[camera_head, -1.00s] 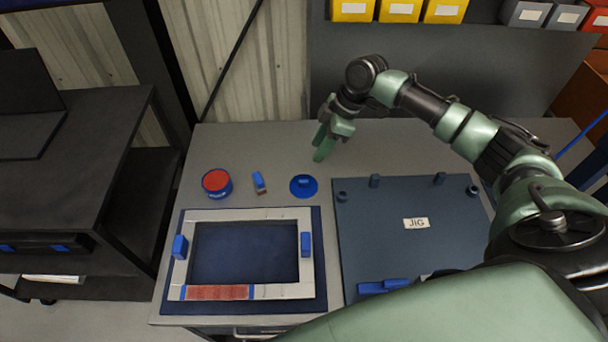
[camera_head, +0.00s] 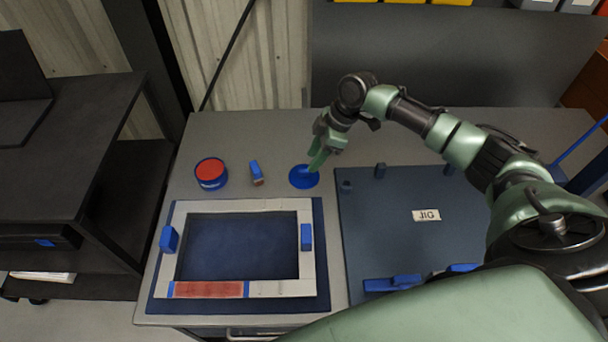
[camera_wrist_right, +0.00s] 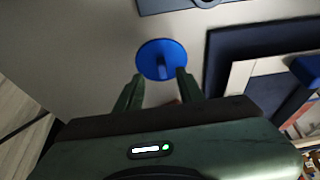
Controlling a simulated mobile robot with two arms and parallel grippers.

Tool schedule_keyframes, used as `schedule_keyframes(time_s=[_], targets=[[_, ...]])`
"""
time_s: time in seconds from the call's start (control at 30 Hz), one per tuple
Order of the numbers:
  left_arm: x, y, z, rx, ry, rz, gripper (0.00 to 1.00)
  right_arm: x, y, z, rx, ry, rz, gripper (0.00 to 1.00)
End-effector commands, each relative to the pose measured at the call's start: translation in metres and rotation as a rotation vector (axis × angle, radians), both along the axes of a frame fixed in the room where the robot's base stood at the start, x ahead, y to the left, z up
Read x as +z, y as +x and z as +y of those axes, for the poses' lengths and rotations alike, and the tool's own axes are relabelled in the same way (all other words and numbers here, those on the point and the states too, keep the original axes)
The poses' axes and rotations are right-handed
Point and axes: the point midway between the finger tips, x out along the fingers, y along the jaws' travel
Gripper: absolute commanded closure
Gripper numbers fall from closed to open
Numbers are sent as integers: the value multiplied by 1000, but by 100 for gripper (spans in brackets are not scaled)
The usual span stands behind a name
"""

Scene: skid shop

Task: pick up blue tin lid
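The blue tin lid (camera_head: 303,178) is a round disc with a raised knob, lying flat on the grey bench behind the frame. In the right wrist view the lid (camera_wrist_right: 162,59) lies just ahead of the fingertips. The right gripper (camera_wrist_right: 160,77) is open there, its two green fingers apart with nothing held between them. The tin (camera_head: 211,173), blue with a red top, stands to the left of the lid. My left gripper is not in view.
A blue brush-like block (camera_head: 256,172) lies between tin and lid. A light frame (camera_head: 245,206) with blue clamps lies on a dark blue mat in front. A board marked JIG (camera_head: 400,240) with posts and blue pieces is at the right. The bench behind the lid is clear.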

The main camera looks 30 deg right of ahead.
Motion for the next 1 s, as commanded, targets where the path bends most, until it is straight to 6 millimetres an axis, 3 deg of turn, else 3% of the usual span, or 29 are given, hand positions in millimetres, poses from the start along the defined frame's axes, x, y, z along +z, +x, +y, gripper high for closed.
schedule_keyframes(time_s=[0.3, 0.6, 0.73, 1.0], targets=[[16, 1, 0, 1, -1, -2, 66, -37, 6, 21, 0, 1, 2, 62], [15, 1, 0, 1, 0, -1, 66, -43, 7, 22, 0, 0, 0, 62], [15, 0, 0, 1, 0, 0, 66, -43, 7, 22, 0, 0, 0, 98], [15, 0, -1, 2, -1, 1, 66, -42, 7, 22, 0, 0, 0, 100]])
